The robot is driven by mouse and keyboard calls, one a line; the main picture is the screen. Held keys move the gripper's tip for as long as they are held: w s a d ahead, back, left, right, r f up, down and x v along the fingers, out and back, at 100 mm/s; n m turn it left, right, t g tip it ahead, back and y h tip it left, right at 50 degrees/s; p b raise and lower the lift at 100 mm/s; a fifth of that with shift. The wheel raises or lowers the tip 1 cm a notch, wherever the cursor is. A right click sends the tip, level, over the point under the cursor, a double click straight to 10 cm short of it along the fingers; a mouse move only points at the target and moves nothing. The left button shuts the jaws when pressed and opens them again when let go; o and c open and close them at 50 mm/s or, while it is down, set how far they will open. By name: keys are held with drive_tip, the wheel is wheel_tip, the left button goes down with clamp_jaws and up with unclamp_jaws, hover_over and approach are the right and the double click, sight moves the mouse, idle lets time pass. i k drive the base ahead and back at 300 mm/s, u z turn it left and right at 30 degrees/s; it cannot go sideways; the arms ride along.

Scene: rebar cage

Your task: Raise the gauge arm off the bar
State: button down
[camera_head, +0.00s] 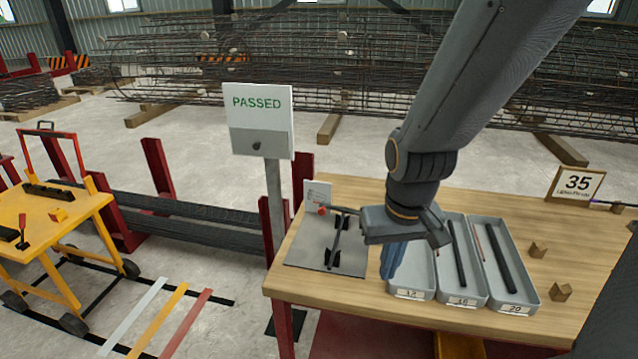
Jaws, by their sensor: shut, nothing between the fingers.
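The gauge stands on a grey plate (305,252) at the left end of the wooden table. A dark bar (337,238) lies across small black supports on this plate. A thin gauge arm with a red knob (322,211) shows at the back of the plate; from here I cannot tell whether it touches the bar. My gripper (391,272) points down to the right of the plate, over its edge and the leftmost tray. Its blue fingers are shut and empty, apart from the bar and the knob.
Several grey trays (486,302) with dark bars stand right of my gripper. A "PASSED" sign post (274,200) stands at the table's left edge. A small white card (318,191) stands behind the plate.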

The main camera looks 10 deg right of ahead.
sight(322, 210)
drive_tip(key=z, duration=1)
drive_tip(key=i, duration=0.4)
drive_tip(key=u, duration=0.45)
